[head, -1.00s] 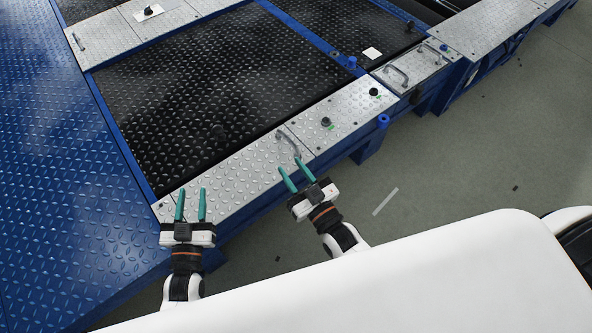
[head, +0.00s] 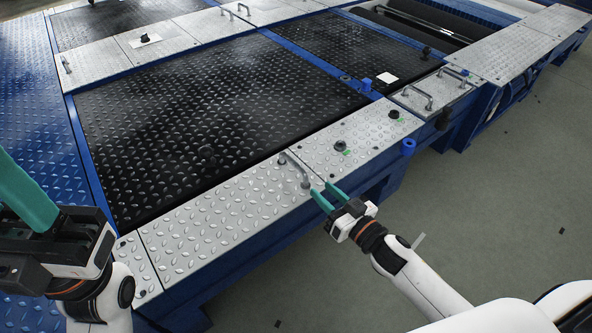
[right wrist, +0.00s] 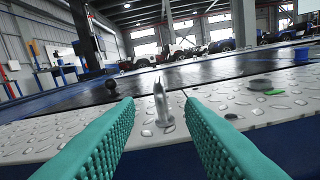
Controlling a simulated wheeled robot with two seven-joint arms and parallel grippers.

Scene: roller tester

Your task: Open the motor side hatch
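A silver tread-plate hatch (head: 222,213) lies flat and shut along the near edge of the blue tester frame. Its grey bar handle (head: 292,166) stands at its right end, beside a seam. My right gripper (head: 326,194) is open and empty, just short of the handle's near end. In the right wrist view the handle (right wrist: 162,103) shows end-on, ahead of and between the open fingers (right wrist: 160,118), apart from both. My left gripper (head: 28,192) is at the lower left, close to the camera. Only one teal finger shows clearly, so its opening is unclear.
A second silver plate (head: 360,140) with black knobs adjoins the hatch on the right. A smaller plate (head: 432,95) with handles lies beyond it. A blue knob (head: 408,147) sticks out from the frame's side. Black tread plates (head: 200,120) lie behind. The grey floor (head: 500,220) at right is mostly clear.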

